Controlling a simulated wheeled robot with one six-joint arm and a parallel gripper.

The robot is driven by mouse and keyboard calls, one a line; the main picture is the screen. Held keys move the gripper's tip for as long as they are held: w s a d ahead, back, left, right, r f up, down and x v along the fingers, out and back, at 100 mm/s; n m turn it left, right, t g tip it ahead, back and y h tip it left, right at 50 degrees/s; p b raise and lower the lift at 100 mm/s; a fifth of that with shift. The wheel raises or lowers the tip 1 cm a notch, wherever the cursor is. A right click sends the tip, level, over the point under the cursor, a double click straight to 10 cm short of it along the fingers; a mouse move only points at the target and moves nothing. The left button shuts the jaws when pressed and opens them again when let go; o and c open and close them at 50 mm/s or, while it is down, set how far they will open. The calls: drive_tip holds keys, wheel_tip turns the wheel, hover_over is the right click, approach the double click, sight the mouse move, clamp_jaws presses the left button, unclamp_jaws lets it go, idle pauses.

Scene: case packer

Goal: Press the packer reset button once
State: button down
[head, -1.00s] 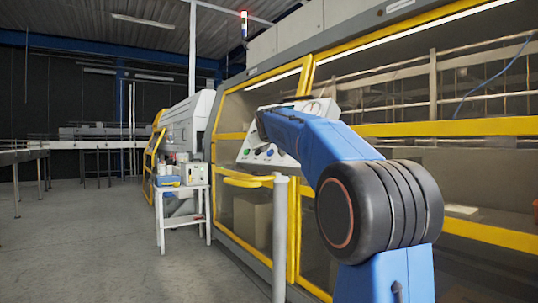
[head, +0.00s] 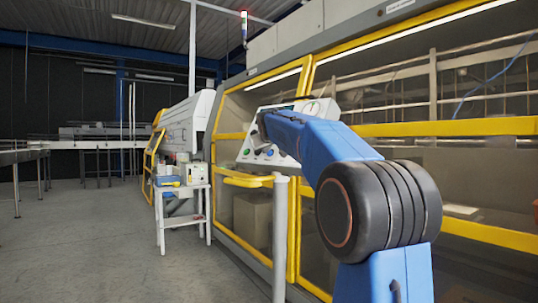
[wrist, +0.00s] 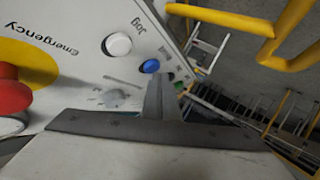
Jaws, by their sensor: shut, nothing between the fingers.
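The tilted white control panel (head: 257,151) stands on a grey post in front of the packer. In the wrist view, the panel (wrist: 62,75) carries a blue button (wrist: 151,66) with a partly readable label, a white button (wrist: 117,45) labelled Jog, and a green button (wrist: 180,87). A red emergency knob (wrist: 10,96) sits on a yellow disc at the left. My gripper (wrist: 160,78) is shut and empty, its tip just below the blue button in the picture. I cannot tell whether it touches the panel. In the head view, my arm hides the gripper and part of the panel.
The packer's yellow-framed guard doors (head: 304,90) run along the right. A yellow handle bar (head: 248,181) and the grey post (head: 280,240) stand close by. A small white table (head: 172,222) with boxes is at left. The floor at left is clear.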

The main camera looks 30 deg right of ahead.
drive_tip(key=shift+w+d+f, duration=0.1)
drive_tip(key=shift+d+f, duration=0.1)
drive_tip(key=shift+d, duration=0.1)
idle(0.7)
drive_tip(key=shift+a+r, duration=0.1)
idle(0.3)
drive_tip(key=shift+s+a+r, duration=0.2)
drive_tip(key=shift+a+r, duration=0.1)
drive_tip(key=shift+a, duration=0.25)
drive_tip(key=shift+s+a+r, duration=0.2)
drive_tip(key=shift+a+r, duration=0.2)
drive_tip(key=shift+a, duration=0.3)
drive_tip(key=shift+s+a+r, duration=0.2)
drive_tip(key=shift+a+r, duration=0.25)
drive_tip(key=shift+a, duration=0.25)
drive_tip(key=shift+s+a+r, duration=0.2)
drive_tip(key=shift+a+r, duration=0.2)
drive_tip(key=shift+a, duration=0.3)
